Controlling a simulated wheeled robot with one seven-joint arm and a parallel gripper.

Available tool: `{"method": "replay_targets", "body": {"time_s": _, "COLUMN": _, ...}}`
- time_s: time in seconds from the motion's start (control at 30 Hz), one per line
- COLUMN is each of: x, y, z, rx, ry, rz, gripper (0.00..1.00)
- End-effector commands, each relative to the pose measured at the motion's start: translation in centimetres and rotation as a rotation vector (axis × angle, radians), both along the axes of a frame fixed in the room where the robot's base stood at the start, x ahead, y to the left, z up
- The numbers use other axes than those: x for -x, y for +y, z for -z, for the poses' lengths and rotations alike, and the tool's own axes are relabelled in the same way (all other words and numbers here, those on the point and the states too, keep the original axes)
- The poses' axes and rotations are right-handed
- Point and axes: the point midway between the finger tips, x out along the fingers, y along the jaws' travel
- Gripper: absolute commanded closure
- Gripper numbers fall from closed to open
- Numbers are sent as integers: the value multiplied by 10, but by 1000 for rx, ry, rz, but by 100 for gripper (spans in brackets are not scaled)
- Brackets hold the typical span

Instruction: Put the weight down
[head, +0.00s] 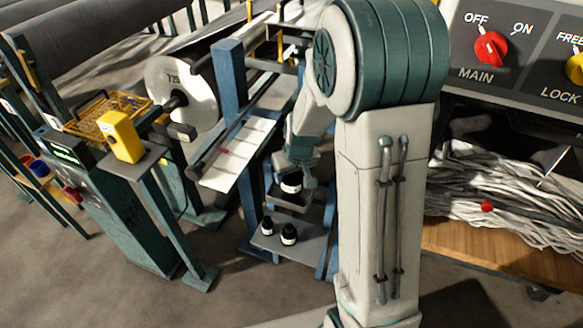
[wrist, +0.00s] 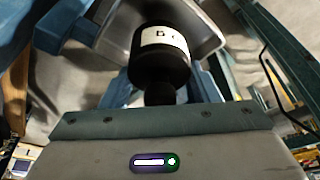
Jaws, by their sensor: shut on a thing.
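The weight (wrist: 160,62) is a black cylinder with a white label band and a narrower neck. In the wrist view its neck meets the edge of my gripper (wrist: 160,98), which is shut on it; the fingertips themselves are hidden. In the head view the weight (head: 291,185) shows as a black and white shape under my gripper (head: 303,172). It is over a small dark tray (head: 293,204) on the blue stand. I cannot tell whether it touches the tray.
Two more black weights, one (head: 267,226) and another (head: 289,235), stand on a grey lower shelf (head: 268,243). A blue post (head: 233,90) and a sloped white sheet (head: 238,150) are close on the left. A control panel (head: 515,45) and a cable bundle (head: 490,195) are at the right.

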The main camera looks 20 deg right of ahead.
Motion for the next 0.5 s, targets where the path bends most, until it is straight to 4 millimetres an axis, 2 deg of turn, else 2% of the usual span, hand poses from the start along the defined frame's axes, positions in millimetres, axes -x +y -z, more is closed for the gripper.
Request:
{"method": "replay_targets", "body": {"time_s": 0.13, "x": -1, "y": -1, "z": 17, "rx": 1, "ry": -4, "rz": 1, "gripper": 100}}
{"method": "replay_targets", "body": {"time_s": 0.5, "x": -2, "y": 0, "z": 21, "rx": 1, "ry": -6, "rz": 1, "gripper": 100}}
